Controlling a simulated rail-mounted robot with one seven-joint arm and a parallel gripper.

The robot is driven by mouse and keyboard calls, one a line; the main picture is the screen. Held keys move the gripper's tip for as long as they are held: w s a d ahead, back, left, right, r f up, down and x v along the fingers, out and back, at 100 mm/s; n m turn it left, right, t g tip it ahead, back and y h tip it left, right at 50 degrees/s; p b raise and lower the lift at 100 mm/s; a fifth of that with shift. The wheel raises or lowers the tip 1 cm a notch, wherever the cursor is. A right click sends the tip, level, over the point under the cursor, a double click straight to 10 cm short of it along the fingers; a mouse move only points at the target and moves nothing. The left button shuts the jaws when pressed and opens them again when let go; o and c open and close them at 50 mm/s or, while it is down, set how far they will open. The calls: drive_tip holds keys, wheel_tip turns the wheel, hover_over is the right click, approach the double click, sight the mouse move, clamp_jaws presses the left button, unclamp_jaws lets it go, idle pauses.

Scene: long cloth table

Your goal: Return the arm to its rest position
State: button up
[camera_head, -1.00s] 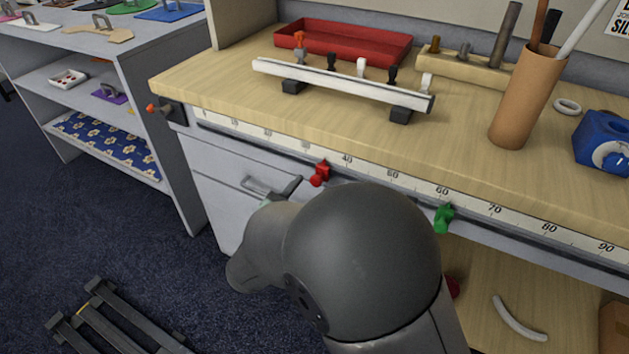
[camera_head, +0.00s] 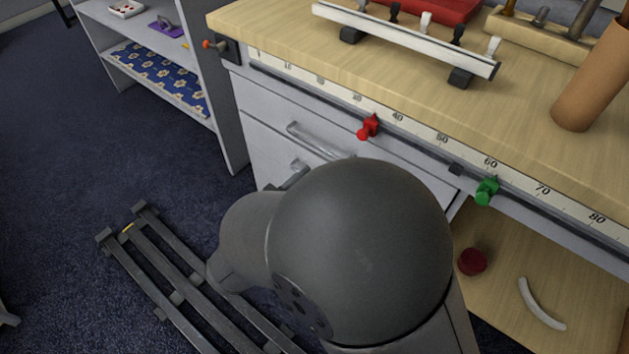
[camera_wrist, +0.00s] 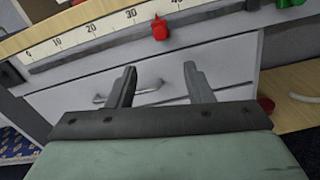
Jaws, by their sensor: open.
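My gripper (camera_wrist: 156,86) shows in the wrist view with its two fingers apart and nothing between them. It faces the grey drawer fronts (camera_wrist: 75,95) under the workbench. A drawer handle (camera_wrist: 130,93) shows behind the fingers; I cannot tell how far off it is. In the head view my rounded grey arm link fills the lower middle and hides most of the gripper. A small part of the gripper (camera_head: 294,176) shows past the arm, in front of the drawers.
The wooden bench top (camera_head: 400,105) has a ruler strip (camera_head: 440,139) along its front edge, with a red slider (camera_head: 369,127) and a green slider (camera_head: 486,191). An open shelf (camera_head: 540,265) lies below right. A dark rail frame (camera_head: 165,262) is on the carpet (camera_head: 70,150).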

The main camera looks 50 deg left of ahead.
idle(0.3)
drive_tip(key=w+d+r+m+g+h+p, duration=0.3)
drive_tip(key=w+d+r+m+h, duration=0.15)
drive_tip(key=d, duration=0.55)
drive_tip(key=w+d+r+m+g+h+p, duration=0.35)
drive_tip(key=w+d+m, duration=0.2)
drive_tip(key=d, duration=0.35)
drive_tip(key=w+d+r+m+g+h+p, duration=0.3)
drive_tip(key=w+d+m+g+h, duration=0.15)
drive_tip(key=d, duration=0.55)
drive_tip(key=s+d+r+m+g+y+p, duration=0.3)
drive_tip(key=s+d+r+m+y+p, duration=0.2)
drive_tip(key=d+m, duration=0.3)
drive_tip(key=s+d+r+m+g+y+p, duration=0.3)
drive_tip(key=s+d+r+m+y+p, duration=0.1)
drive_tip(key=m, duration=0.8)
drive_tip(key=d+y+p, duration=0.1)
drive_tip(key=d+p, duration=0.1)
drive_tip(key=d, duration=0.1)
drive_tip(key=shift+s+d+r+m, duration=0.35)
drive_tip(key=shift+r, duration=0.05)
